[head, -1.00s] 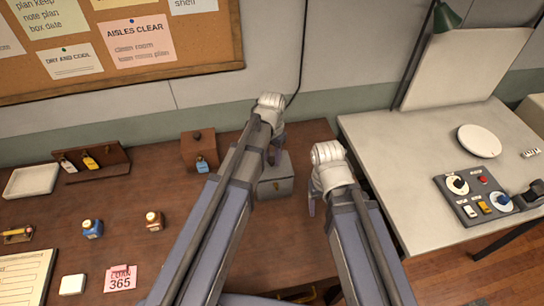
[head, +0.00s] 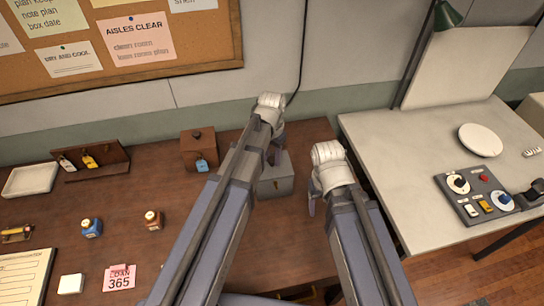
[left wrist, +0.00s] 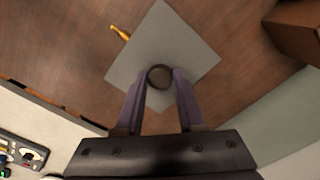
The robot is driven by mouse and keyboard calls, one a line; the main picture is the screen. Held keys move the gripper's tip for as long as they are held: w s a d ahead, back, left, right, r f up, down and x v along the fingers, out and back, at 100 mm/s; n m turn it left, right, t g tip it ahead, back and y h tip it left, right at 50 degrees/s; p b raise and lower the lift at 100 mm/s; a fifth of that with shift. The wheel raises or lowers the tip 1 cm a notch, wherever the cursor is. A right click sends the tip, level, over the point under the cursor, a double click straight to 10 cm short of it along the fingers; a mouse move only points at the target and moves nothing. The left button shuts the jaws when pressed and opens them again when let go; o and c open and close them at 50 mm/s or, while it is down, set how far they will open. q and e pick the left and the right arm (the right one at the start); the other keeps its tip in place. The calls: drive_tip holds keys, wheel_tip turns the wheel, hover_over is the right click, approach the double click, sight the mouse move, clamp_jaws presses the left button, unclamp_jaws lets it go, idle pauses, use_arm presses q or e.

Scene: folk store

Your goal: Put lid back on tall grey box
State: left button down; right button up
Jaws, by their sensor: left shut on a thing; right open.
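The grey box (head: 275,185) stands near the back right of the brown table, partly hidden by my left arm. My left gripper (head: 274,158) is over its top. In the left wrist view my left gripper (left wrist: 160,80) is shut on the dark round knob (left wrist: 160,76) of a flat grey square lid (left wrist: 165,42). The lid hides what is beneath it, so I cannot tell whether it rests on the box or hangs just above. My right gripper (head: 312,204) is open and empty, to the right of the box.
A brown wooden box (head: 198,150) with a blue tag stands left of the grey box. A small yellow-brown object (left wrist: 120,32) shows past the lid's edge. A lighter table (head: 420,190) stands at right.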

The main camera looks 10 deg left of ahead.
use_arm(q)
drive_tip(key=shift+f, duration=0.15)
idle(0.4)
unclamp_jaws()
idle(0.8)
drive_tip(key=shift+r+p, duration=3.45)
drive_tip(key=shift+r, duration=0.15)
clamp_jaws()
